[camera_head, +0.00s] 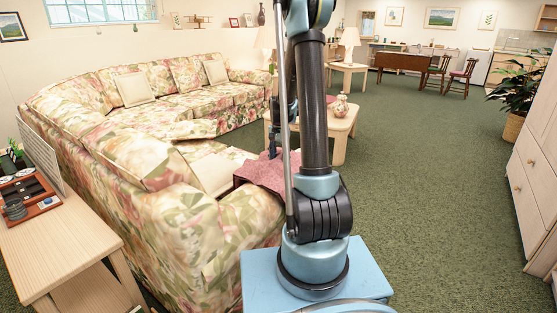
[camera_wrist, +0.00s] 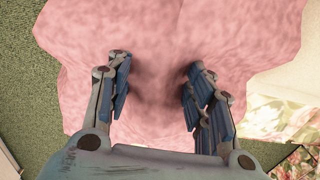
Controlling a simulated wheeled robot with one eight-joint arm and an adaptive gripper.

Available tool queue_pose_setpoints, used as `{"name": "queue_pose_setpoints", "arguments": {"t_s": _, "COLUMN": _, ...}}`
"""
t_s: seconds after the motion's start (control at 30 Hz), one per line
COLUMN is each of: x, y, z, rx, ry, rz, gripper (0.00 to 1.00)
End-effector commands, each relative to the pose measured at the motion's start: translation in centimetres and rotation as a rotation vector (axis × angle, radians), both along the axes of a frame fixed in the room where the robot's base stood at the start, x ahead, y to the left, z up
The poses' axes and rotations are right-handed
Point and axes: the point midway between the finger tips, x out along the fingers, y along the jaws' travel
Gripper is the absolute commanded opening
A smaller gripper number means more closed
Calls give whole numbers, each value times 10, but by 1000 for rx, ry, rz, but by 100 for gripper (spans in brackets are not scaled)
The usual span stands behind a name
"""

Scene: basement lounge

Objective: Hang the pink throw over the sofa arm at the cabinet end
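The pink throw (camera_head: 262,173) shows in the head view just beyond the near sofa arm (camera_head: 250,212), partly hidden by my arm. It peaks where my gripper (camera_head: 273,152) meets it. In the wrist view the throw (camera_wrist: 160,35) spreads wide under my gripper (camera_wrist: 156,85). The floral sofa (camera_head: 165,215) runs along the left. Green carpet shows left of the throw and sofa fabric to its right in the wrist view.
A wooden coffee table (camera_head: 341,125) with a patterned vase (camera_head: 341,106) stands beyond the throw. A side table (camera_head: 60,240) with a tray stands at the left. A pale wooden cabinet (camera_head: 530,190) is at the right edge. Open carpet (camera_head: 430,180) lies between my arm and the cabinet.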

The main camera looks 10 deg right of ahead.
Motion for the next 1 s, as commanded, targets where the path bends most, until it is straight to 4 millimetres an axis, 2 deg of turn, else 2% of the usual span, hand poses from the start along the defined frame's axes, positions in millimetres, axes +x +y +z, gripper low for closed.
{"name": "queue_pose_setpoints", "arguments": {"t_s": 0.27, "x": 0, "y": 0, "z": 8, "rx": 0, "ry": 0, "rz": 0, "gripper": 48}}
{"name": "queue_pose_setpoints", "arguments": {"t_s": 0.37, "x": 0, "y": 0, "z": 20, "rx": 0, "ry": 0, "rz": 0, "gripper": 48}}
{"name": "queue_pose_setpoints", "arguments": {"t_s": 0.8, "x": 0, "y": 0, "z": 94, "rx": 0, "ry": 1, "rz": 0, "gripper": 48}}
{"name": "queue_pose_setpoints", "arguments": {"t_s": 1.0, "x": 1, "y": 0, "z": 114, "rx": 0, "ry": 1, "rz": 0, "gripper": 48}}
